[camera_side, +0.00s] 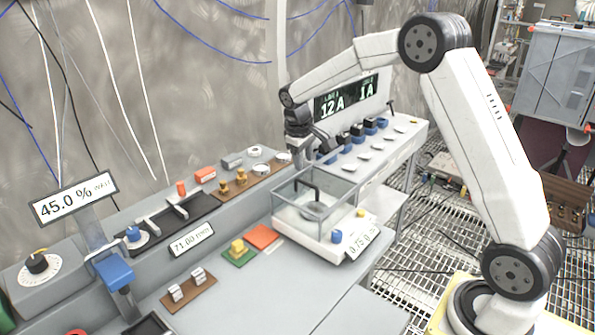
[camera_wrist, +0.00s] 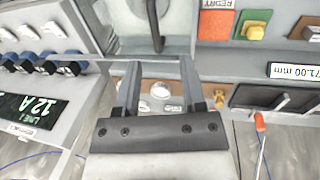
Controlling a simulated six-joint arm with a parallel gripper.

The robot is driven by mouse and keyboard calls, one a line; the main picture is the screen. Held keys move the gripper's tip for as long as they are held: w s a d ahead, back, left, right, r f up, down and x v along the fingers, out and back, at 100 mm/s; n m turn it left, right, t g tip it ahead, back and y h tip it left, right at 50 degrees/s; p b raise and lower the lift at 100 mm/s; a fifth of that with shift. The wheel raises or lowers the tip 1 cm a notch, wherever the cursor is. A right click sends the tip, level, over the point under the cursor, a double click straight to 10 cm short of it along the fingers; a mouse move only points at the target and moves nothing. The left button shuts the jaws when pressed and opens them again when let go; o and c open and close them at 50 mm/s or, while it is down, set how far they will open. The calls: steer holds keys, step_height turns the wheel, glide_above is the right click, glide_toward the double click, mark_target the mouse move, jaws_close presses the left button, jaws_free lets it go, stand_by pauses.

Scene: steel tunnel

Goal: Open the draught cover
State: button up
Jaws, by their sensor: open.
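The draught cover (camera_side: 290,212) is a clear glass box on the white balance (camera_side: 300,242), with a round pan inside. It appears to sit down over the pan. A bent black handle (camera_side: 314,188) shows at its top. In the wrist view the handle (camera_wrist: 153,22) is a dark bar at the top of the picture, over the pale cover. My gripper (camera_side: 308,146) hangs above and behind the balance. In the wrist view my gripper (camera_wrist: 160,64) has its two grey fingers apart, with nothing held between them. The handle lies beyond the fingertips, not between them.
A green-and-yellow button block (camera_side: 238,252) and an orange block (camera_side: 262,237) lie left of the balance. A bench with several switches (camera_side: 370,145) stands behind right. A shelf with brass weights (camera_side: 240,178) is behind left. A 71.00 mm display (camera_side: 191,240) is further left.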

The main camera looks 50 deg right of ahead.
mark_target(306, 183)
steer(key=shift+w+d, duration=0.25)
steer(key=shift+d, duration=0.15)
steer(key=shift+d+f, duration=0.25)
steer(key=shift+f, duration=1)
steer(key=shift+d+f, duration=0.25)
steer(key=shift+f, duration=1.05)
steer(key=shift+d+f, duration=0.25)
steer(key=shift+f, duration=1)
jaws_close()
steer(key=shift+r, duration=0.1)
